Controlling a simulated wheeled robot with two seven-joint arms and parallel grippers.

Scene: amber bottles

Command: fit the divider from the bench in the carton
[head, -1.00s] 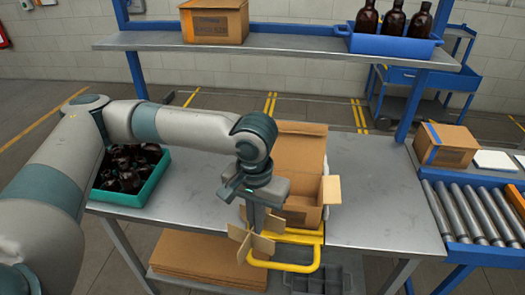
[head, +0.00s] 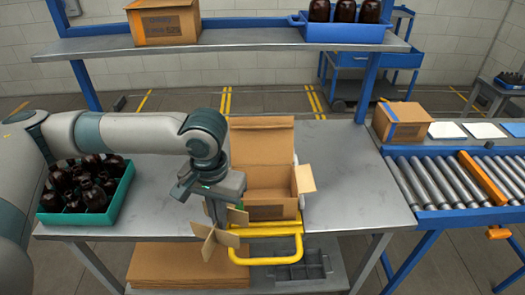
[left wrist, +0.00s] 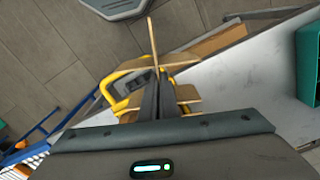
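The divider (head: 207,236), crossed tan cardboard strips, hangs from my left gripper (head: 216,212), whose fingers are shut on it. In the left wrist view the divider (left wrist: 152,40) sticks out beyond the dark fingers (left wrist: 155,97). The carton (head: 272,212) stands on the bench (head: 345,200) with flaps open, its tall back flap upright. The divider is outside the carton, in front and to the left, by the bench's front edge. The inside bottom of the carton is hidden. My right gripper is not in view.
A yellow tube frame (head: 266,260) juts out in front of the carton, close beside the divider. A teal crate (head: 88,217) of amber bottles stands at the left. Flat cardboard (head: 190,265) lies on the lower shelf. The bench right of the carton is clear.

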